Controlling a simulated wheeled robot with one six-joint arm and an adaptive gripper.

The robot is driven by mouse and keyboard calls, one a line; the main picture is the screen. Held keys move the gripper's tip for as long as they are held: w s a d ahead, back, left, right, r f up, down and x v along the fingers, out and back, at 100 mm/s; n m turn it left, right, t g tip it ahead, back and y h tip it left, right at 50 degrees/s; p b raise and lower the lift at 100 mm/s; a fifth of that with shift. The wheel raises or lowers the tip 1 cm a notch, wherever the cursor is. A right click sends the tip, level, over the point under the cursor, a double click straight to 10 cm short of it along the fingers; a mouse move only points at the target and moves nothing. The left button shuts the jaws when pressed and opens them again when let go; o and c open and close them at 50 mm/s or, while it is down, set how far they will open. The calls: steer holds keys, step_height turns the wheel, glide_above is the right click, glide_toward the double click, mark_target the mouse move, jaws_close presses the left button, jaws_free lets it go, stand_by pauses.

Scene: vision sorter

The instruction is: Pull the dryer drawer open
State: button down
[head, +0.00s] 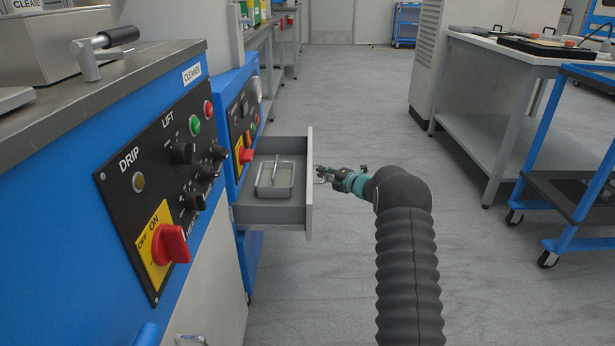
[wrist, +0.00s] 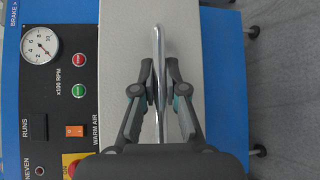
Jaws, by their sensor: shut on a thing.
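The dryer drawer (head: 309,190) is a grey box that stands pulled out from the blue dryer (head: 243,125) in the head view. A small metal tray (head: 274,193) with a slim object lying in it sits inside the drawer. In the wrist view the pale drawer front (wrist: 128,60) carries a long shiny bar handle (wrist: 159,50). My gripper (wrist: 160,85) is shut on the handle, one finger on each side of it. In the head view my gripper (head: 322,173) is at the outer face of the drawer front, and the handle is too small to make out clearly.
The blue cleaner machine (head: 60,150) with its black control panel and red switch stands close on the left. A grey bench (head: 490,110) and a blue cart (head: 575,190) stand on the right. The grey floor between is clear.

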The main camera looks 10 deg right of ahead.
steer(key=shift+s+d, duration=0.2)
steer(key=shift+d, duration=0.7)
steer(key=shift+s+d, duration=0.2)
steer(key=shift+d, duration=0.65)
steer(key=c, duration=1.2)
jaws_free()
steer(key=v, duration=1.2)
